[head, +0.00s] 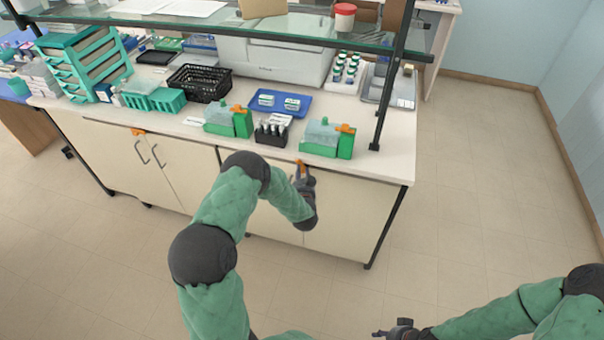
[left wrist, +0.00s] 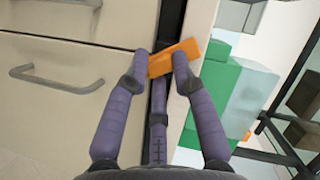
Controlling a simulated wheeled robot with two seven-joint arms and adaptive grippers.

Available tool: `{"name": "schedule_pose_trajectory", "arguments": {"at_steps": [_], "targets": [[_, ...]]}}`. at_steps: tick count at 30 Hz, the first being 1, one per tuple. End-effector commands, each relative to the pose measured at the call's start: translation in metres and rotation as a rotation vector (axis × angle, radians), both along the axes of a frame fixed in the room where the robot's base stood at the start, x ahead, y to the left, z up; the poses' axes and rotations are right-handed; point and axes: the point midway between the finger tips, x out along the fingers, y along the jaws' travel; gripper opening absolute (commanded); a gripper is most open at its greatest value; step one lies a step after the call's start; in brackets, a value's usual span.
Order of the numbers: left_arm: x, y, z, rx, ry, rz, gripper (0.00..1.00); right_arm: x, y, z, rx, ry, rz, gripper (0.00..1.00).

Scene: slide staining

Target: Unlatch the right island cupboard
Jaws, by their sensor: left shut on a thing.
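The right island cupboard (head: 345,207) has pale doors under the worktop and looks closed. Its orange latch (head: 300,163) sits at the top, just below the worktop edge. In the left wrist view the latch (left wrist: 174,58) lies tilted across the dark gap between the doors and the worktop. My left gripper (head: 304,177) is at the latch, and its two fingertips (left wrist: 160,62) are shut on it from both sides. Two grey door handles (left wrist: 60,80) show in the left wrist view. My right gripper (head: 388,332) is low at the bottom edge, away from the cupboard, its jaws unclear.
The left cupboard (head: 112,160) has its own orange latch (head: 137,131). On the worktop (head: 385,165) above stand green boxes (head: 319,138), a black tube rack (head: 271,134) and a blue tray (head: 299,96). The floor (head: 480,190) to the right is clear.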

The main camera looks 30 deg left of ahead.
Motion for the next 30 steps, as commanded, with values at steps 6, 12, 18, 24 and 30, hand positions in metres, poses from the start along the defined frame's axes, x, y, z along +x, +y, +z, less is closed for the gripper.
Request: {"name": "schedule_pose_trajectory", "arguments": {"at_steps": [6,12,18,24,30], "targets": [[0.0,0.003,0.003,-0.196,-0.051,0.002,0.0,0.0,0.0,0.0,0.0,0.0,0.0,0.4],[0.0,0.005,0.003,-0.38,-0.095,0.003,0.0,0.0,0.0,-0.005,0.0,0.0,0.0,0.4],[-0.001,0.006,0.003,-0.562,-0.139,0.002,0.0,0.0,0.0,-0.014,0.0,0.0,0.0,0.4],[-0.001,0.007,0.002,-0.722,-0.178,0.001,0.0,0.0,0.0,-0.026,0.0,0.0,0.0,0.4],[-0.001,0.008,0.003,-0.844,-0.208,0.001,0.0,0.0,0.0,-0.037,0.0,0.0,0.0,0.4]]}}
